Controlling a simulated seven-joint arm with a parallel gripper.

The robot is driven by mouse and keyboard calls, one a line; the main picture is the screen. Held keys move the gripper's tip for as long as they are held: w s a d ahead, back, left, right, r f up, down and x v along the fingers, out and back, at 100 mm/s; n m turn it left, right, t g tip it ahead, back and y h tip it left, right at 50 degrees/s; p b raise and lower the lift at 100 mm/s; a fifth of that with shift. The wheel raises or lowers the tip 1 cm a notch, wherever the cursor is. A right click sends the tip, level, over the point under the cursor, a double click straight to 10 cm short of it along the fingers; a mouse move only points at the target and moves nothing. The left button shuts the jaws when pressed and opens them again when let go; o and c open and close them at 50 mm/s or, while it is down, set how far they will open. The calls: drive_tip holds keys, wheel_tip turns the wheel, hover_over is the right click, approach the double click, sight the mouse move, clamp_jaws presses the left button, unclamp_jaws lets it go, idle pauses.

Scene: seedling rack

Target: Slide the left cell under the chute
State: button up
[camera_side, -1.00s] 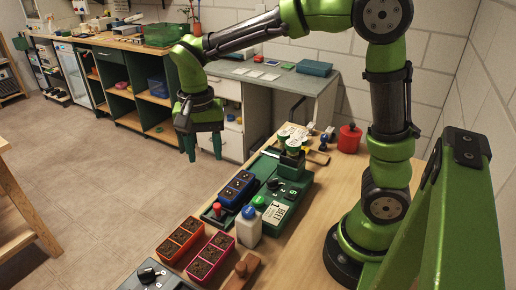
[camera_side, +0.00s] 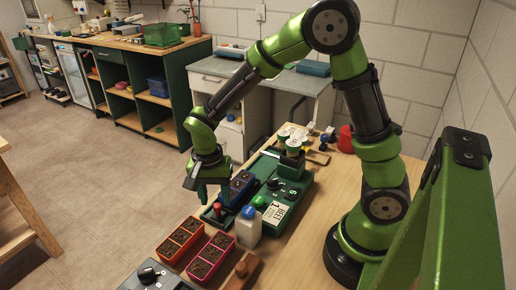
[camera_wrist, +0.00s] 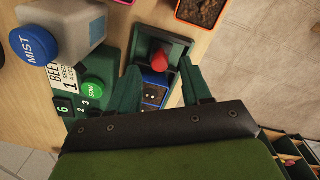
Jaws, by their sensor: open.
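The green seeding machine (camera_side: 285,190) stands on the bench with a label and buttons on top. A blue multi-cell tray (camera_side: 238,190) lies in its side channel, partly hidden by my gripper. The tray also shows in the wrist view (camera_wrist: 153,86). A red knob (camera_side: 217,209) stands at the channel's near end, and it shows in the wrist view (camera_wrist: 187,68). My gripper (camera_side: 212,196) is open and low over that near end. In the wrist view its fingers (camera_wrist: 160,72) straddle the tray's end. Contact cannot be told. No chute can be clearly made out.
An orange tray (camera_side: 180,242) and a pink tray (camera_side: 211,257) of soil lie nearer the camera. Lidded cups (camera_side: 294,146) stand at the machine's far end. Bare bench lies to the right.

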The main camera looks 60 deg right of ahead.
drive_tip(key=shift+f, duration=1.05)
clamp_jaws()
